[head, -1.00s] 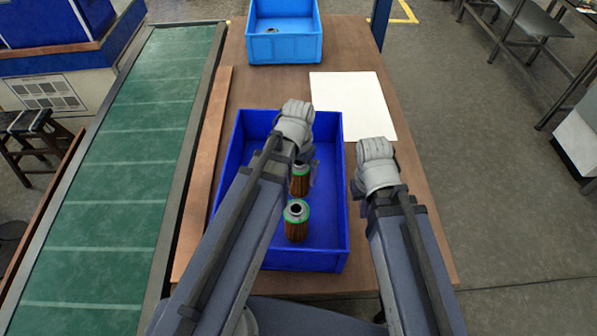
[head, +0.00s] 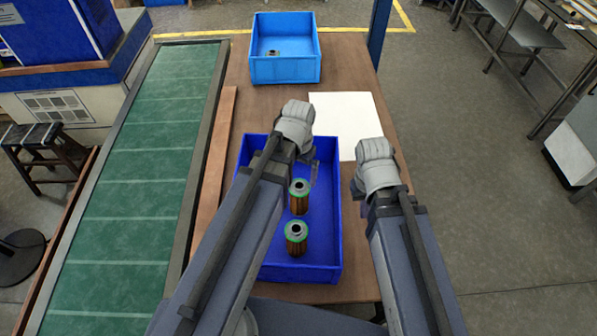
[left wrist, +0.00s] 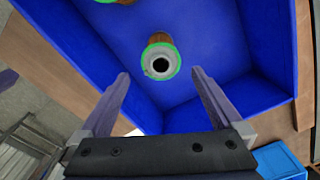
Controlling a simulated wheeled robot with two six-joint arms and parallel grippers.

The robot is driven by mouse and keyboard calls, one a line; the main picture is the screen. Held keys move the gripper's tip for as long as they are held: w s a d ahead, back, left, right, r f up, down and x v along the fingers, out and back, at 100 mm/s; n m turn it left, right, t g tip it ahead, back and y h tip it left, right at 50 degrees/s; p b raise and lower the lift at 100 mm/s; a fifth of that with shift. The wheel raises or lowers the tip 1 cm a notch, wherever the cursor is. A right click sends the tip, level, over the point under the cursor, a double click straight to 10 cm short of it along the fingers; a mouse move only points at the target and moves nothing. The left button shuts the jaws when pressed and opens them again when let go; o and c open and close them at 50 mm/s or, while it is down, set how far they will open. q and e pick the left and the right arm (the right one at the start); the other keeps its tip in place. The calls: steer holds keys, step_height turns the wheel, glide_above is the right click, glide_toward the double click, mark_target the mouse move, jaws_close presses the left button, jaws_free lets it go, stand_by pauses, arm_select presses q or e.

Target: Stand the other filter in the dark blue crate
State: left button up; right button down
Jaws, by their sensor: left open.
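Two brown filters with green rims and grey tops stand upright in the dark blue crate (head: 332,225), one far filter (head: 299,198) and one near filter (head: 296,240). My left gripper (head: 312,170) is over the crate, just beyond the far filter, partly hidden by its own wrist. In the left wrist view its jaws (left wrist: 160,76) are open and empty, with a filter (left wrist: 160,58) standing apart from them and the other filter cut off at the top edge. My right gripper (head: 360,190) is right of the crate; its fingers are mostly hidden under the wrist.
A light blue crate (head: 286,72) with a small dark item in it stands at the far end of the table. A white sheet (head: 345,115) lies between the crates, to the right. A green conveyor (head: 130,190) runs along the left.

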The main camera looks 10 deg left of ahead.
arm_select(q)
steer(key=s+d+y, duration=0.1)
steer(key=s+d, duration=0.6)
steer(key=shift+s+d+m, duration=0.25)
steer(key=shift+d+m, duration=0.05)
steer(key=shift+d, duration=0.05)
